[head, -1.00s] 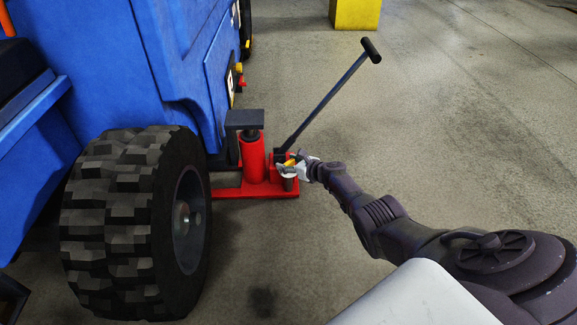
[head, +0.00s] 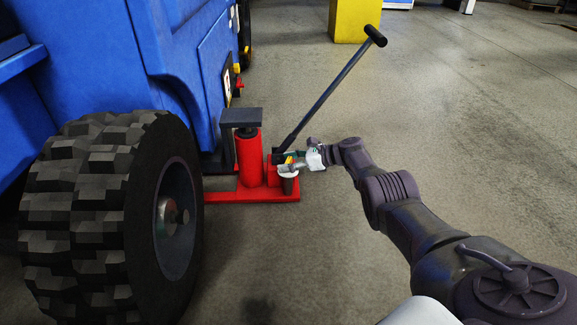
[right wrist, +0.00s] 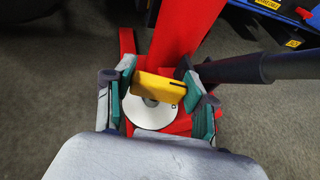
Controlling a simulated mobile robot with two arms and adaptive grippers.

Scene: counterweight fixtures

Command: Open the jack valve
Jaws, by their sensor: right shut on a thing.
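The red jack (head: 249,160) stands on the floor beside the blue machine, with a dark lifting pad (head: 241,117) on top of its cylinder. Its yellow valve handle (right wrist: 158,90) sits above a round white dial-like disc (right wrist: 150,113) in the right wrist view. In the head view the valve handle (head: 289,159) is a small yellow bit at the jack's right end. My right gripper (right wrist: 160,91) has its teal-padded fingers on both sides of the yellow handle and is shut on it. My left gripper is not in view.
A long dark pump lever (head: 335,88) slants up and right from the jack, close to my right gripper. A large black wheel (head: 110,215) stands at left under the blue machine (head: 100,70). A yellow block (head: 355,20) stands at the back. Floor on the right is open.

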